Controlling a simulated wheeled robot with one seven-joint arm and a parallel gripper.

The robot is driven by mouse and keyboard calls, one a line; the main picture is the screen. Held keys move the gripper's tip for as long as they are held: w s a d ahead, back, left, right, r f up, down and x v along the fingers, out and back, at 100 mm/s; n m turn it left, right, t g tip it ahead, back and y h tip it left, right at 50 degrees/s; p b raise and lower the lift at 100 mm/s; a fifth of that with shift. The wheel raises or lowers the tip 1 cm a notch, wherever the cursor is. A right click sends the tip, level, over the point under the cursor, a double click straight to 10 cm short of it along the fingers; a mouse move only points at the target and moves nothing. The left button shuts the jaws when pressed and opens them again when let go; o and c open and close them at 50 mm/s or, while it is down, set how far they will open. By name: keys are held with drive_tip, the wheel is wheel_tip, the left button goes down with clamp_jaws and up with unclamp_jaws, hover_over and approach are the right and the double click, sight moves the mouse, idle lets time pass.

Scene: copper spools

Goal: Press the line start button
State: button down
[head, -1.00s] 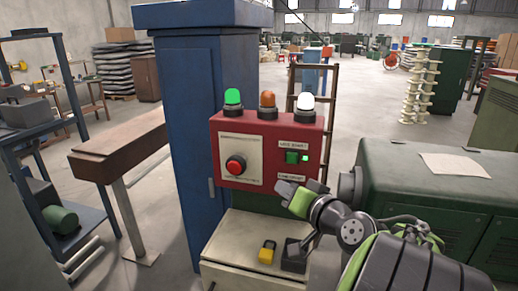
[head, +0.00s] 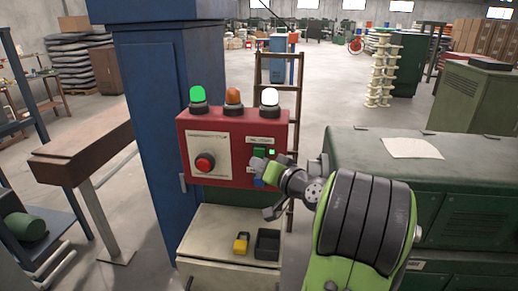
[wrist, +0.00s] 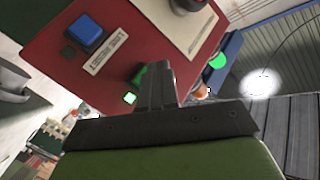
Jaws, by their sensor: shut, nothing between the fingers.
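The red control panel (head: 222,122) hangs on the front of the blue cabinet. Its green button (head: 260,152) sits under a white label, with a small lit green lamp (head: 272,152) beside it. My gripper (head: 257,163) is shut and empty, with its tips at the panel just below the green button. In the wrist view the shut fingers (wrist: 156,82) partly cover the green button (wrist: 138,73). I cannot tell whether they touch it. A blue button (wrist: 85,34) is on the same panel, below the green one in the head view, partly hidden by my gripper.
A large red button (head: 204,163) on a pale plate is left of the green one. Green, orange and white lamps top the panel. Below, a pale ledge (head: 210,225) holds a yellow padlock (head: 241,243) and a dark box (head: 267,244). A green cabinet (head: 450,180) is right.

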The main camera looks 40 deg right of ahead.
drive_tip(key=shift+w+d, duration=0.45)
drive_tip(key=shift+d, duration=0.1)
idle(1.6)
drive_tip(key=shift+w+d, duration=0.25)
drive_tip(key=shift+d, duration=0.05)
drive_tip(key=shift+w+d, duration=0.3)
drive_tip(key=shift+d, duration=0.1)
idle(0.6)
drive_tip(key=shift+s+a, duration=0.1)
drive_tip(key=shift+s+a+b, duration=0.45)
drive_tip(key=shift+a+b, duration=0.05)
drive_tip(key=shift+a, duration=0.1)
